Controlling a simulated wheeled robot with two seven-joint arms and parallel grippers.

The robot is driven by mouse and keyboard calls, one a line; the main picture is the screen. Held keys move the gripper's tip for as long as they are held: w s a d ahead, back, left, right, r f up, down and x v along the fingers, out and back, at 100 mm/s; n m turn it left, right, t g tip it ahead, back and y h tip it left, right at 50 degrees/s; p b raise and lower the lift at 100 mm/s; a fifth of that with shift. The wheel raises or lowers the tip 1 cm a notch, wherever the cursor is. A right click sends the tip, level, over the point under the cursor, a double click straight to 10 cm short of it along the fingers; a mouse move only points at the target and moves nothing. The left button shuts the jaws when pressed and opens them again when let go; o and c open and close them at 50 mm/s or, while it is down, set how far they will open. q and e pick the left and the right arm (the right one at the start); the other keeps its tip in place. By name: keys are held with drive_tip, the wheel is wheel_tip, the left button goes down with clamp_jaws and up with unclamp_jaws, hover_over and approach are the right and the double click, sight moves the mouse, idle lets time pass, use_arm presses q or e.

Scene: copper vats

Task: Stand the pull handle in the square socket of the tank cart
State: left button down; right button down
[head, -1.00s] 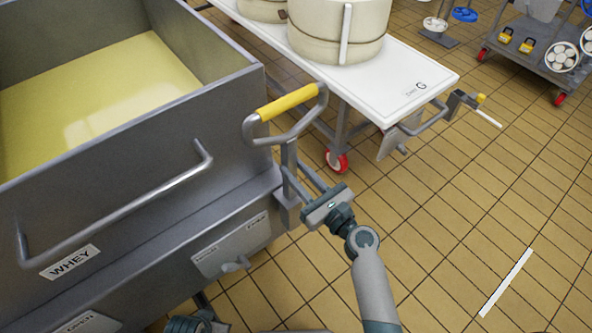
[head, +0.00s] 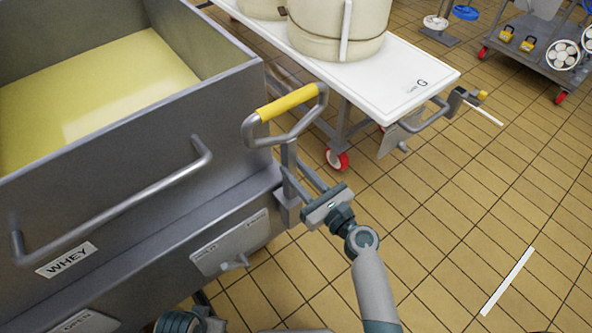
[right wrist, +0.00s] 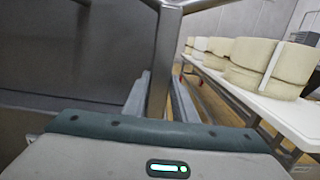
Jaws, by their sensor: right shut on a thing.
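The pull handle is a grey tube loop with a yellow grip (head: 287,103) and a straight post below it. It stands about upright beside the near right corner of the grey tank cart (head: 130,170). My right gripper (head: 296,180) is shut on the post, its fingers reaching in from the right. The right wrist view shows the post (right wrist: 164,65) between the two fingers. The post's lower end meets a grey square socket block (head: 287,212) on the cart's corner. The fingers partly hide this area, so I cannot tell how deep it sits.
A white table (head: 400,85) with cream cheese moulds (head: 340,28) stands close behind the handle, on red wheels. The tank's front has a long grey bar (head: 120,193) and a WHEY label (head: 66,260). A grey trolley (head: 530,60) stands far right. The tiled floor at right is clear.

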drive_tip(key=shift+r, duration=0.1)
use_arm(q)
drive_tip(key=shift+s+r, duration=0.2)
drive_tip(key=shift+r, duration=0.1)
drive_tip(key=shift+w+r, duration=0.1)
drive_tip(key=shift+w, duration=0.05)
use_arm(e)
drive_tip(key=c, duration=1.4)
unclamp_jaws()
drive_tip(key=shift+o, duration=0.2)
drive_tip(key=shift+f, duration=0.25)
drive_tip(key=shift+s+d, duration=0.3)
drive_tip(key=shift+s, duration=0.2)
use_arm(q)
drive_tip(key=shift+t, duration=0.5)
drive_tip(key=shift+w+d+r+b, duration=0.1)
drive_tip(key=shift+d+r+b, duration=0.15)
drive_tip(key=shift+r+b, duration=0.3)
drive_tip(key=shift+w+d+r+b, duration=0.1)
drive_tip(key=shift+d+r+b, duration=0.25)
drive_tip(key=shift+r, duration=0.4)
drive_tip(key=shift+d+r+b, duration=0.15)
drive_tip(key=shift+r+b, duration=0.35)
drive_tip(key=shift+r, duration=0.15)
use_arm(e)
drive_tip(key=r+v, duration=0.1)
drive_tip(key=v, duration=1.5)
drive_tip(key=shift+f, duration=0.35)
